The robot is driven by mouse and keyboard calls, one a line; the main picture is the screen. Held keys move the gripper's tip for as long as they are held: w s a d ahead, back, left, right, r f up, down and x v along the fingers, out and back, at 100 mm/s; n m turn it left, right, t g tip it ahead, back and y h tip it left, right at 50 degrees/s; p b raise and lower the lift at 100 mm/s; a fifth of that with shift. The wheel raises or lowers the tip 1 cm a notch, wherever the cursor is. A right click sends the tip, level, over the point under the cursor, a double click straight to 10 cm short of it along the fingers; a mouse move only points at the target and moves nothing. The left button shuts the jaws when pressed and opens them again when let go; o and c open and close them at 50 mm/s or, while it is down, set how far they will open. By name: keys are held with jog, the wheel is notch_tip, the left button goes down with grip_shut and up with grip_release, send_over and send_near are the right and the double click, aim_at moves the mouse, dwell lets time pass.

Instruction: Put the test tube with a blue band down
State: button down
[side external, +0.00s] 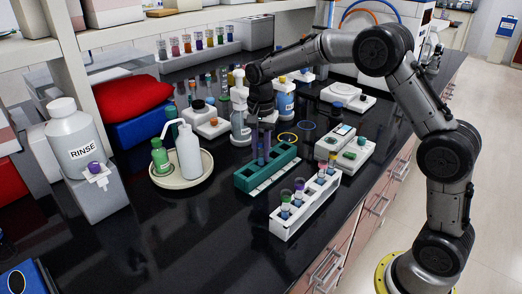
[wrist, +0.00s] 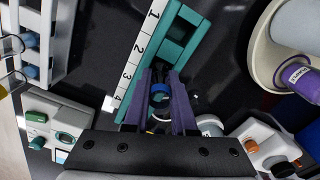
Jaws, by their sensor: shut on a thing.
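My gripper (side external: 262,142) points down over the teal rack (side external: 284,159) in the side external view. In the wrist view its two purple fingers (wrist: 168,112) are closed around a test tube with a blue band (wrist: 161,88). The tube shows only in part, its lower end hidden by the fingers and the rack. It stands over or in the rack's end near the number 4; I cannot tell whether it is seated. The teal rack also shows in the wrist view (wrist: 176,40), beside a white strip numbered 1 to 4 (wrist: 138,58).
A white rack (side external: 291,229) with several tubes stands in front of the teal rack. A device (side external: 345,148) sits at right.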

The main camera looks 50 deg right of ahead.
jog(key=shift+f, duration=0.1)
jog(key=c, duration=0.7)
grip_release()
jog(key=shift+c, duration=0.2)
notch_tip(320, 180, up, 11)
jog(key=shift+r, duration=0.75)
jog(key=s+a+r+n+t, duration=0.15)
jog(key=s+r+n, duration=0.25)
jog(key=s, duration=0.5)
jog(key=s+a+f+n+t, duration=0.1)
jog(key=s+f+n+t, duration=0.1)
jog(key=s, duration=0.8)
jog(key=s+f+n+t, duration=0.2)
jog(key=s+f+n, duration=0.2)
jog(key=s+n, duration=0.3)
jog(key=s, duration=0.4)
jog(key=shift+s+a+f+n, duration=0.15)
jog(key=shift+s+a+n, duration=0.15)
jog(key=shift+a, duration=0.05)
